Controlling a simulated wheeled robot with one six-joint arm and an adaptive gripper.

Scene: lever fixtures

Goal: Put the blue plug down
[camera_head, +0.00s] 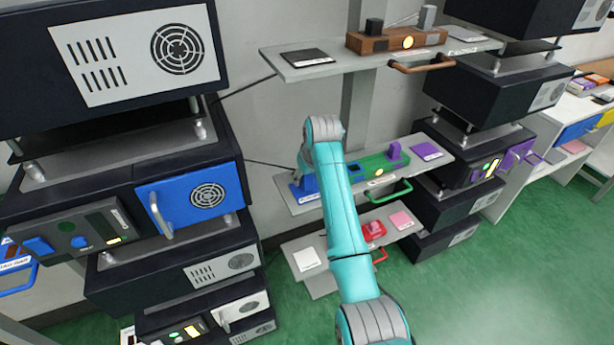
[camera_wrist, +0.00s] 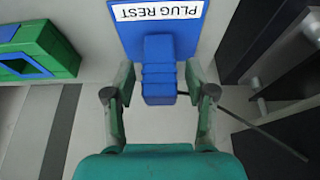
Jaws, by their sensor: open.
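The blue plug (camera_wrist: 158,72) is a ribbed block standing on a blue pad (camera_wrist: 125,35) with a white "PLUG REST" label. My gripper (camera_wrist: 160,78) is open, with one finger on each side of the plug and a gap on both sides. A dark cable runs from the plug to the right in the wrist view. In the head view, blue plug and rest parts (camera_head: 305,187) show at the left end of the middle shelf, partly hidden by my arm. My gripper is hidden there.
A green block (camera_wrist: 38,52) with a blue-rimmed opening lies left of the rest in the wrist view. The middle shelf (camera_head: 300,208) also holds a purple plug (camera_head: 394,151) and purple pad (camera_head: 427,151). Dark equipment racks (camera_head: 190,130) stand at the left.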

